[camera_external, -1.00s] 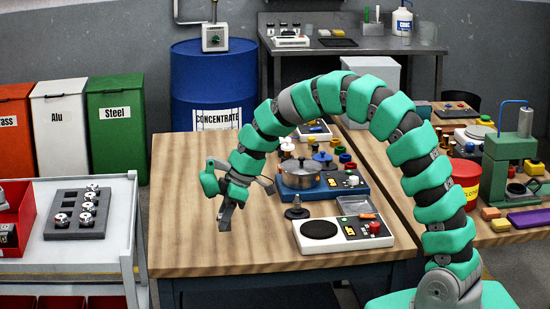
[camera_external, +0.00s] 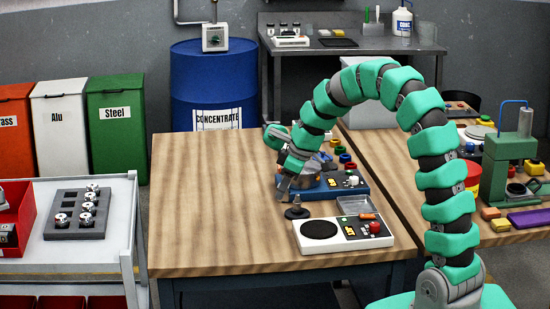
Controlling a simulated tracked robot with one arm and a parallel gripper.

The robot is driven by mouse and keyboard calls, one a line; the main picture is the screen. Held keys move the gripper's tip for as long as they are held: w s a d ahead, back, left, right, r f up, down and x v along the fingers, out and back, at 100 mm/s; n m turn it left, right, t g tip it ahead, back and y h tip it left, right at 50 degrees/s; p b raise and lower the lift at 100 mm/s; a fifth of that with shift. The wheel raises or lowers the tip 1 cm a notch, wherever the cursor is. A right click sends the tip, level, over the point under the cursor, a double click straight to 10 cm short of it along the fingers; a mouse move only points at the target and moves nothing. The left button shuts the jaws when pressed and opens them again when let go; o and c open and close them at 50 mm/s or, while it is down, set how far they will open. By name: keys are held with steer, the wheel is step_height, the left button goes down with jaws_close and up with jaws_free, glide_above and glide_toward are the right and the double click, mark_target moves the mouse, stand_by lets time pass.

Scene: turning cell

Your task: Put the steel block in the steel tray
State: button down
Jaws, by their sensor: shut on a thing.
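My gripper (camera_external: 284,192) points down over the wooden bench, in front of the left end of the blue unit (camera_external: 345,188). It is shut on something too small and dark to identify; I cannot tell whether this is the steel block. A small dark cone-shaped piece (camera_external: 297,211) stands on the bench just below and right of it. I cannot pick out the steel block elsewhere. A shallow grey tray (camera_external: 354,204) sits at the back of the white unit (camera_external: 320,246); I cannot tell if it is the steel tray.
The left half of the wooden bench (camera_external: 205,200) is clear. Several coloured knobs (camera_external: 345,158) stand behind the blue unit. A white cart (camera_external: 95,257) with a dark rack (camera_external: 80,228) stands at left. A green press (camera_external: 507,160) stands on the right bench.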

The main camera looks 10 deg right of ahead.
steer(key=w+d+r+m+t, duration=0.1)
steer(key=w+d, duration=0.1)
steer(key=d, duration=0.4)
steer(key=w+d+r+m, duration=0.1)
steer(key=w+d+m, duration=0.1)
steer(key=d, duration=0.3)
steer(key=m+h, duration=0.1)
steer(key=m, duration=0.1)
glide_above(352, 208)
steer(key=s+d, duration=0.1)
steer(key=s, duration=0.1)
steer(key=shift+t, duration=0.4)
steer(key=f, duration=0.3)
steer(key=f+b, duration=0.1)
steer(key=f, duration=0.5)
steer(key=shift+w, duration=0.3)
steer(key=shift+f+b, duration=0.2)
steer(key=shift+b, duration=0.1)
steer(key=c, duration=1.1)
jaws_free()
steer(key=shift+r, duration=0.15)
steer(key=v, duration=1.2)
steer(key=shift+p, duration=0.3)
